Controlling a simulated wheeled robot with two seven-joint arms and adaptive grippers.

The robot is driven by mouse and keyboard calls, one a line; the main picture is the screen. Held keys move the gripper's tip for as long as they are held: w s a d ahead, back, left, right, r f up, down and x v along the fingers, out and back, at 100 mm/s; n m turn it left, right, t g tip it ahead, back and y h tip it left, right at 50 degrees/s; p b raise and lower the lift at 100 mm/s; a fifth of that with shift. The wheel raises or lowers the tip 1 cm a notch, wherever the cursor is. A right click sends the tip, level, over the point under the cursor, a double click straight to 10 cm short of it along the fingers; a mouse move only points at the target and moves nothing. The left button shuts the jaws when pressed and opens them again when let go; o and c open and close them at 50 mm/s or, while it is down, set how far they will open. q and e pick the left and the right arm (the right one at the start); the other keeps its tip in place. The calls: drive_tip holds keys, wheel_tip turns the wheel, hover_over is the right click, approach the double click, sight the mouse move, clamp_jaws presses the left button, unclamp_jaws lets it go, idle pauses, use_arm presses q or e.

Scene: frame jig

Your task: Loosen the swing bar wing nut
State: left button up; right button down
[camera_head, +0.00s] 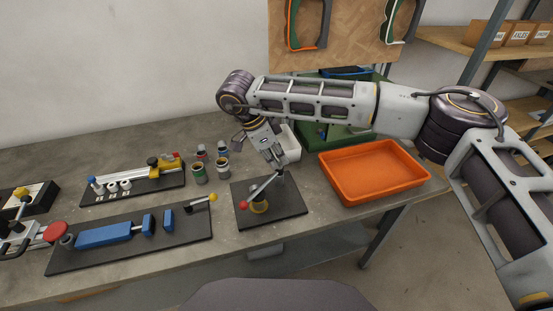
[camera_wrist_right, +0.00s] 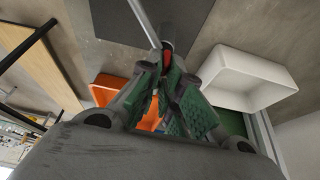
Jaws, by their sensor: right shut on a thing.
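The swing-bar fixture has a black base plate (camera_head: 290,208), a brass-coloured round foot (camera_head: 259,206) and a slanted metal bar (camera_head: 262,188) with a red ball (camera_head: 243,205) at its lower left end. My right gripper (camera_head: 279,170) reaches down to the bar's upper right end, by an upright post. In the right wrist view its green-padded fingers (camera_wrist_right: 167,65) are shut around a small red piece (camera_wrist_right: 167,47), which looks like the wing nut, mostly hidden by the fingers. The metal bar (camera_wrist_right: 143,20) runs away from there.
An orange tray (camera_head: 374,172) stands to the right, and a white bin (camera_head: 290,145) behind the gripper. Several small cans (camera_head: 199,174) stand to the left. A blue clamp fixture (camera_head: 104,235) and a yellow-and-white one (camera_head: 135,180) lie farther left. Bare bench shows in front of the cans.

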drive_tip(key=shift+n, duration=0.4)
drive_tip(key=c, duration=1.6)
unclamp_jaws()
drive_tip(key=v, duration=1.2)
drive_tip(key=shift+s, duration=0.2)
drive_tip(key=shift+d, duration=0.1)
